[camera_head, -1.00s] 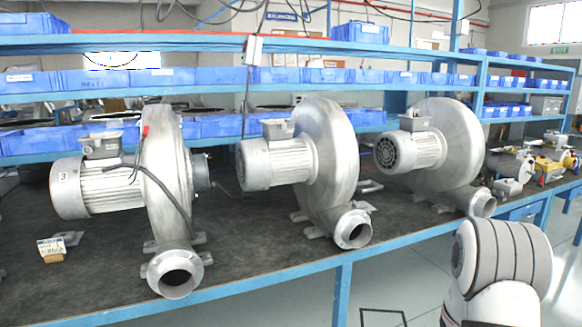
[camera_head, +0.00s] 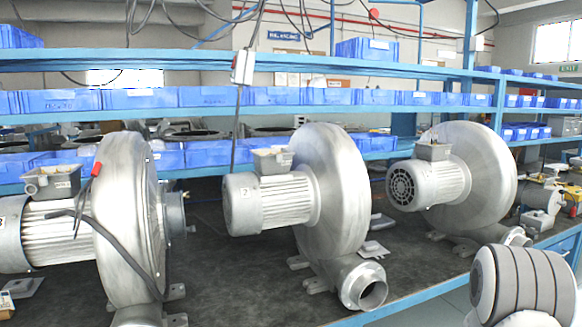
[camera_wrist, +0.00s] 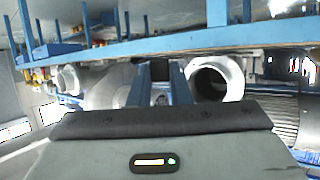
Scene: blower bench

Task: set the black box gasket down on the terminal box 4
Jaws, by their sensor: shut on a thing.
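My gripper (camera_wrist: 160,82) shows only in the wrist view, where its two blue fingers reach up from a dark palm. It is shut on the black box gasket (camera_wrist: 160,71), a small dark piece between the fingertips, partly hidden by them. In the head view, terminal boxes sit on top of three blower motors: a left one (camera_head: 50,181), a middle one (camera_head: 272,160) and a right one (camera_head: 433,151). I cannot tell which is terminal box 4. The gasket appears apart from any box; the gripper is outside the head view.
Three grey blowers stand in a row on the dark bench (camera_head: 225,290), the left (camera_head: 125,220), middle (camera_head: 335,190) and right (camera_head: 475,180). Shelves with blue bins (camera_head: 215,97) run behind. Small parts crowd the far right.

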